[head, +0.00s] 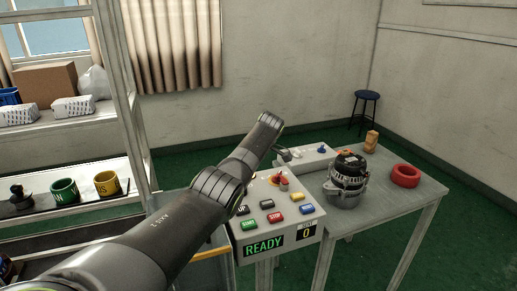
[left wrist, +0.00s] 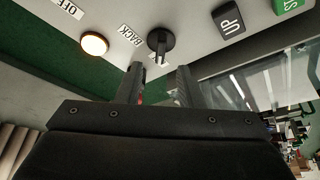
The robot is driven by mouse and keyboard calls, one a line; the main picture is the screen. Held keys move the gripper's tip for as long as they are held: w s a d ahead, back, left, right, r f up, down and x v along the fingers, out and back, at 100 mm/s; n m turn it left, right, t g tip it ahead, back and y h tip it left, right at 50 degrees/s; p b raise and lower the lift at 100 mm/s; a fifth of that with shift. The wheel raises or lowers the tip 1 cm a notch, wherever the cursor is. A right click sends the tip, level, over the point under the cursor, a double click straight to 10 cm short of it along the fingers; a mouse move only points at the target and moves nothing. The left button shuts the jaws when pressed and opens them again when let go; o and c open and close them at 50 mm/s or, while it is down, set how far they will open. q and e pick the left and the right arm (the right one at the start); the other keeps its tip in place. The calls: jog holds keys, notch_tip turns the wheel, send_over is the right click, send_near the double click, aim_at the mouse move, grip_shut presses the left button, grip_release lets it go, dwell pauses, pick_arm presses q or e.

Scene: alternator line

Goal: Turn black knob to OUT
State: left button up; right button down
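The black knob (left wrist: 161,42) is on the pale panel face in the left wrist view, a round base with a raised bar. A label reading BACK (left wrist: 131,34) is beside it on the left; I see no OUT label. My left gripper (left wrist: 160,72) has its two fingers apart, with the tips just short of the knob, one to each side of its bar. I cannot tell whether they touch it. In the head view the left arm reaches over the control box (head: 308,223), and I cannot make out the black knob there. My right gripper is not in view.
A lit round lamp (left wrist: 94,44) and an UP button (left wrist: 229,19) flank the knob. The box carries several coloured buttons, a red mushroom button (head: 283,181) and a READY display (head: 263,246). An alternator (head: 346,182) and red ring (head: 406,176) are on the table (head: 385,205).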

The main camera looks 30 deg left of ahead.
pick_arm(q)
jog(key=b+v, duration=0.1)
jog(key=v, duration=1.1)
jog(key=shift+b, duration=0.4)
